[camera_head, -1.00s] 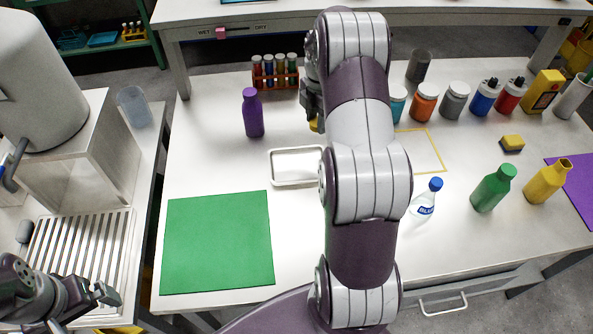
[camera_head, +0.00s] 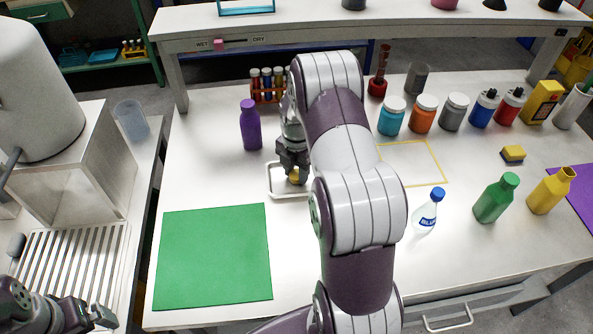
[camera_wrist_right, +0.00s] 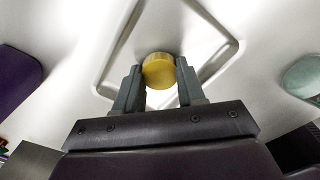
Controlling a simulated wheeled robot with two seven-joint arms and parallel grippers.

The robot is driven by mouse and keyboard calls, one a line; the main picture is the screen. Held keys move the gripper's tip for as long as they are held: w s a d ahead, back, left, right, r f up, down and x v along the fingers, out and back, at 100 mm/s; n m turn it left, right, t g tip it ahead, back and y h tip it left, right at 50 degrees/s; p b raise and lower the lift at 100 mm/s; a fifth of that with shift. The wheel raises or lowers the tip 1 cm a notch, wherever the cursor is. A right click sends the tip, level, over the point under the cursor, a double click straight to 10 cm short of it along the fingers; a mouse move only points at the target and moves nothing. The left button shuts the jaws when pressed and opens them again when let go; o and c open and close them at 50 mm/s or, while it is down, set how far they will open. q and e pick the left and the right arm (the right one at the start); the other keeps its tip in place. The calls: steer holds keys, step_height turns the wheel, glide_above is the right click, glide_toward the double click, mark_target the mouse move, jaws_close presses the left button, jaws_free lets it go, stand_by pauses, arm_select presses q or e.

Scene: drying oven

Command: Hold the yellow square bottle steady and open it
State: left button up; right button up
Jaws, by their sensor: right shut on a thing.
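The yellow square bottle (camera_head: 549,192) stands upright at the right of the table, apart from both grippers. Its neck shows no cap and looks open at the top. My right gripper (camera_head: 293,174) points down over the small white tray (camera_head: 271,181). It is shut on a round yellow cap (camera_wrist_right: 159,71), which sits between the fingertips in the right wrist view. Whether the cap touches the tray floor is unclear. My left gripper (camera_head: 104,313) is at the lower left, far from the bottle; its jaw opening is too small to judge.
A green bottle (camera_head: 495,198) stands left of the yellow one, and a clear blue-capped bottle (camera_head: 427,211) further left. A purple bottle (camera_head: 250,126) stands left of the tray. A green mat (camera_head: 212,257) lies clear in front. Several jars line the back right.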

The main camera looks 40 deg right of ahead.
steer(key=shift+f, duration=0.3)
steer(key=shift+f, duration=0.1)
